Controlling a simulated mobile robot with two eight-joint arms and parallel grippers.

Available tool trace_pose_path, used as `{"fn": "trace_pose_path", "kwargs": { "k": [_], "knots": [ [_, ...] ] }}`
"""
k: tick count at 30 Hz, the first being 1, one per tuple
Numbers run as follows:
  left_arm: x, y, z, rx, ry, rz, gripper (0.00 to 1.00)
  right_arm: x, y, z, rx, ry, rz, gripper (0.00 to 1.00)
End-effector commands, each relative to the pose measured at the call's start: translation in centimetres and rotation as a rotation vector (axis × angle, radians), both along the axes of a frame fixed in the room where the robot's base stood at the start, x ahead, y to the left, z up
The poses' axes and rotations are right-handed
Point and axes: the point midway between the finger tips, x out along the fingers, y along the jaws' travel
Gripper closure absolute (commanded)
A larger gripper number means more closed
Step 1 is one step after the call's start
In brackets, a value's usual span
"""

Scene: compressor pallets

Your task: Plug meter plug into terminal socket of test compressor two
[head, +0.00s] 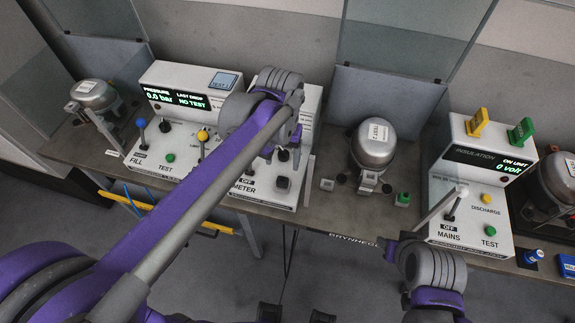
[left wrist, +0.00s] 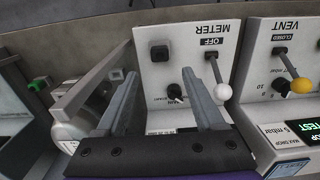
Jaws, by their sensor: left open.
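Test compressor two (head: 373,143) is the grey metal can with a white label, right of centre on the bench; its terminal socket is too small to make out. The METER panel (head: 268,200) stands to its left, and a dark square block (head: 283,183) sits on it. The same block shows in the left wrist view (left wrist: 159,53); I cannot tell whether it is the meter plug. My left gripper (left wrist: 165,105) is open and empty over this panel, near a dark round part (left wrist: 174,92). My arm hides much of it in the head view.
A white-knobbed lever (left wrist: 222,92) stands beside the left gripper. The pressure unit (head: 190,95) is at left, the insulation unit (head: 470,165) at right. A thin upright plate (head: 309,180) edges the panel.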

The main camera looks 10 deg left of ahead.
Motion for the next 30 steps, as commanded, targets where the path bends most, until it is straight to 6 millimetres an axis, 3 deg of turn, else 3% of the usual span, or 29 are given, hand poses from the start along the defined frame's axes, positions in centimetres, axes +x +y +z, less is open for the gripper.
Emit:
{"fn": "trace_pose_path", "kwargs": {
  "k": [17, 30],
  "knots": [
    [0.0, 0.0, -0.9, 0.000, 0.003, 0.000, 0.30, -0.3, 0.0, -0.7, 0.000, 0.005, 0.000, 0.50],
    [-0.1, 0.0, -6.6, 0.000, 0.003, 0.000, 0.30, -1.7, 0.0, -5.2, 0.000, 0.031, 0.000, 0.50]
  ]
}}
